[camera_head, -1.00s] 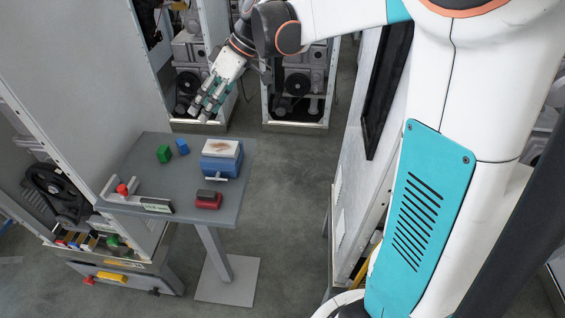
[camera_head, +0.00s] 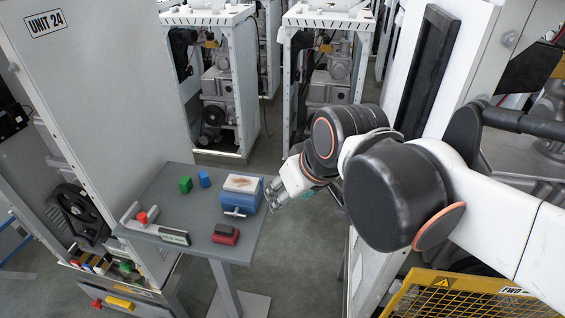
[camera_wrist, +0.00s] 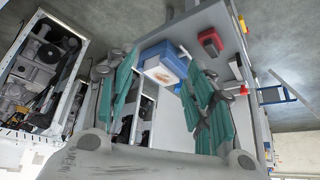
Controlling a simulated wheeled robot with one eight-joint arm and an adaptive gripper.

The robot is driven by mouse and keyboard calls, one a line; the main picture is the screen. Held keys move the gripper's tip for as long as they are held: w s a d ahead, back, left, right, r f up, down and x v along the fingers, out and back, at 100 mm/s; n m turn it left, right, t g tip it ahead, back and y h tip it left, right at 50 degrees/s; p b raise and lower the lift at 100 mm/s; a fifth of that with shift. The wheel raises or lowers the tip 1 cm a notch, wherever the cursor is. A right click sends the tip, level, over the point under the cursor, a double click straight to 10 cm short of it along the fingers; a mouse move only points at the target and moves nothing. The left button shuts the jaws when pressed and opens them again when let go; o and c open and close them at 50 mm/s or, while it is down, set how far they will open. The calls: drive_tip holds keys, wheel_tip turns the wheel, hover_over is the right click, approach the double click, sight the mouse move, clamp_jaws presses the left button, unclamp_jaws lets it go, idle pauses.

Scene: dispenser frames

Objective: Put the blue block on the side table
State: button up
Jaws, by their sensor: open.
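The small blue block (camera_head: 204,179) lies on the grey table (camera_head: 190,210), just right of a green block (camera_head: 185,184) in the head view. I cannot make out the blue block in the wrist view. My gripper (camera_head: 275,192) is beside the table's right edge, close to a larger blue box (camera_head: 240,205) with a pale, brown-stained top. In the wrist view my teal fingers stand wide apart (camera_wrist: 160,90) and empty, with the blue box (camera_wrist: 165,54) seen between them, farther off.
A red block with a dark top (camera_head: 226,234) lies near the table's front. A red knob (camera_head: 142,217) is at the left. A tall cabinet (camera_head: 95,90) borders the table on the left. A yellow guard (camera_head: 450,296) stands at the lower right.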

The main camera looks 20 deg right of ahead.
drive_tip(key=s, duration=0.1)
drive_tip(key=s+d+f, duration=0.1)
drive_tip(key=s+m+t+h, duration=0.1)
drive_tip(key=shift+d+f, duration=0.25)
drive_tip(key=shift+f, duration=0.05)
